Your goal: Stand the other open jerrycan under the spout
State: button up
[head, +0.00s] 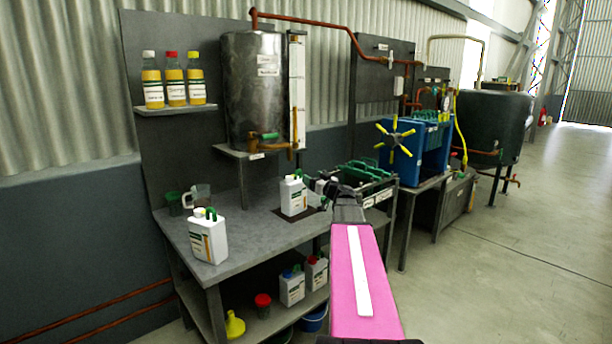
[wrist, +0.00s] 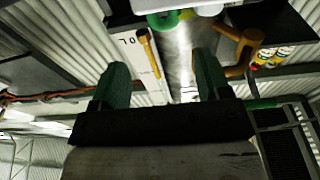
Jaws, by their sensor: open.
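A white jerrycan (head: 293,198) with a green handle stands upright on the bench below the brass spout (head: 291,152) of the steel tank (head: 254,90). Another white jerrycan (head: 208,240) with a green handle stands upright at the bench's front left. I see no coloured cap on either. My gripper (head: 322,184) is just right of the jerrycan below the spout, apart from the front-left one. In the wrist view my gripper (wrist: 161,72) is open, with nothing between its green fingers. A white body with a green part (wrist: 163,20) and the brass tap (wrist: 240,45) lie beyond them.
The grey bench (head: 245,240) has clear room between the two jerrycans. Measuring jugs (head: 198,193) stand behind the front-left one. Capped jerrycans (head: 292,288) and a yellow funnel (head: 234,325) are on the lower shelf. A crate (head: 362,178) with green handles is right of my gripper.

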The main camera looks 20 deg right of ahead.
jog(key=v, duration=0.4)
jog(key=shift+s+d+f, duration=0.1)
jog(key=shift+s, duration=0.25)
